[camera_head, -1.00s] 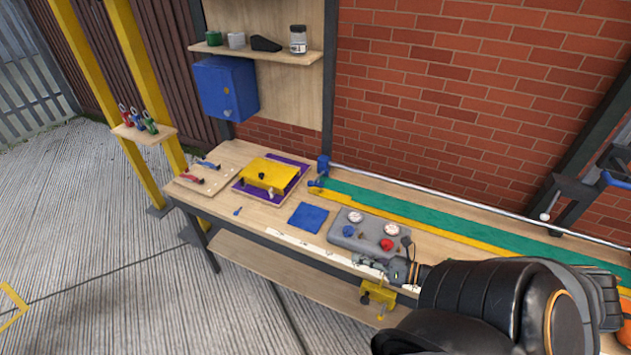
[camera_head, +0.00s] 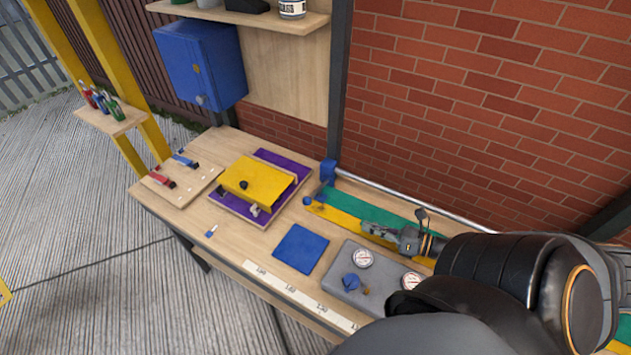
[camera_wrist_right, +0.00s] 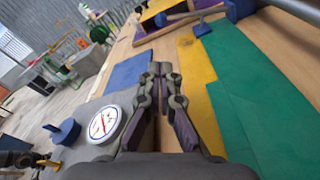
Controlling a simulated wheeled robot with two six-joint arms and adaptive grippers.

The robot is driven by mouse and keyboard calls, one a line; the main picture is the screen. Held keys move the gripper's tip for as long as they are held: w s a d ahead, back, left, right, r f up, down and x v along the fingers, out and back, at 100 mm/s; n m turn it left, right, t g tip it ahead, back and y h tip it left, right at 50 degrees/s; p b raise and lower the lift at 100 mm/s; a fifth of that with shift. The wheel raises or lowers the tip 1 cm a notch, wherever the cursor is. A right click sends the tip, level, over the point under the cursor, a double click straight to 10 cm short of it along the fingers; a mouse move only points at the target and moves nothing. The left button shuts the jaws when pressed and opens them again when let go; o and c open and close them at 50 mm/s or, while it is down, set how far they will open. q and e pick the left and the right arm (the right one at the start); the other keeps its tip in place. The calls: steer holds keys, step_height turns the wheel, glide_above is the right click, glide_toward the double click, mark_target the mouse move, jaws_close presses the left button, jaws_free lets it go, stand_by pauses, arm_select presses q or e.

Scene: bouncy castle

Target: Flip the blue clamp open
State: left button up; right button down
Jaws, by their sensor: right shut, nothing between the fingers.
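The blue clamp (camera_head: 185,160) is a small toggle clamp with a dark tip on a wooden board (camera_head: 196,190) at the bench's left end. A similar red clamp (camera_head: 162,180) sits beside it on the same board. The blue clamp's handle looks low and roughly flat, but it is too small to tell its state surely. My right gripper (camera_head: 368,230) is shut and empty over the yellow and green strips, well to the right of the clamp. In the right wrist view its fingers (camera_wrist_right: 161,72) are together, pointing along the bench. My left gripper is not in view.
Between gripper and board are a blue square (camera_head: 301,249) and a purple tray (camera_head: 227,200) with a yellow plate (camera_head: 257,181). A grey gauge box (camera_head: 345,290) stands in front of my arm. A blue vise-like block (camera_head: 328,171) stands by the wall.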

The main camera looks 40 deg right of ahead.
steer(key=shift+f, duration=0.45)
steer(key=shift+b, duration=0.35)
steer(key=shift+s+a, duration=0.1)
steer(key=shift+a, duration=0.05)
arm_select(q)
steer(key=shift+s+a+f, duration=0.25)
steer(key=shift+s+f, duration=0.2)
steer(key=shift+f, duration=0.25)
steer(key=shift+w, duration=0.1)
